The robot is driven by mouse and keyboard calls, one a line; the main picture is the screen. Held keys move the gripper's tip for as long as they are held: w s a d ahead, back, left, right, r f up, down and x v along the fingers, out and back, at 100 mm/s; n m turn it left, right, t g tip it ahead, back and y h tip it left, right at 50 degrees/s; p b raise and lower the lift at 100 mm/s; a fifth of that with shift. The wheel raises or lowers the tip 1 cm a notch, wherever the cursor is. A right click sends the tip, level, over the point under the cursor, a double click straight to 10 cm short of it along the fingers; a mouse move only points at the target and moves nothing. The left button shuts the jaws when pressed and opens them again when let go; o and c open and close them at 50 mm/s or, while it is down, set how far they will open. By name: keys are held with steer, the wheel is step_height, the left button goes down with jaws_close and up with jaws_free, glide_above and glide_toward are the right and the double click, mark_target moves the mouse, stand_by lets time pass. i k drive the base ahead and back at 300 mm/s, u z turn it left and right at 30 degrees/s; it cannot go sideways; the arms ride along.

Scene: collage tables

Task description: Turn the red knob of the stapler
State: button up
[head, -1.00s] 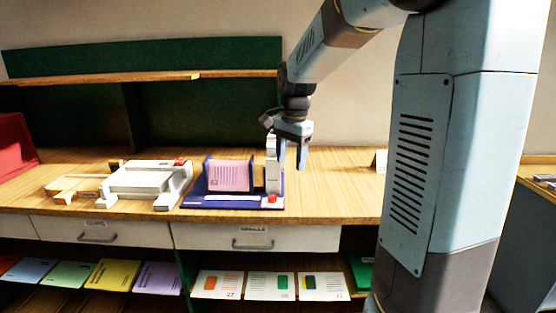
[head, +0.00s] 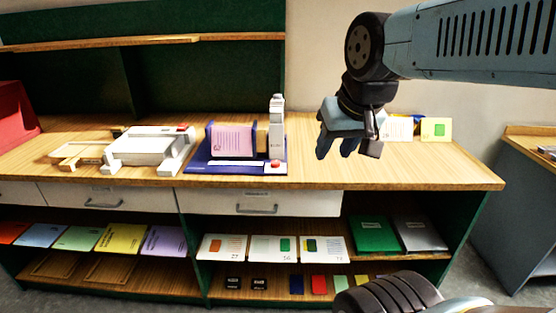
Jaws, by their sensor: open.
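A device with a blue base (head: 225,168) stands on the wooden table. It has a white upright column (head: 276,125), and a red knob (head: 275,164) sits on a white patch at its front right corner. A pink sheet (head: 233,140) stands upright in it. To its left, a white machine (head: 145,148) carries a small red part (head: 183,127) on top. I cannot tell from labels which one is the stapler. My gripper (head: 337,150) is open and empty, pointing down, to the right of the blue-based device and apart from it.
A wooden board piece (head: 80,155) lies left of the white machine. Small cards (head: 435,128) stand at the right rear. Drawers (head: 255,202) and shelves with booklets (head: 375,235) are below the front edge.

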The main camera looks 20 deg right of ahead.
mark_target(273, 163)
steer(key=z, duration=1.4)
steer(key=k, duration=1.2)
steer(key=u, duration=1.45)
steer(key=i, duration=1)
steer(key=z, duration=0.1)
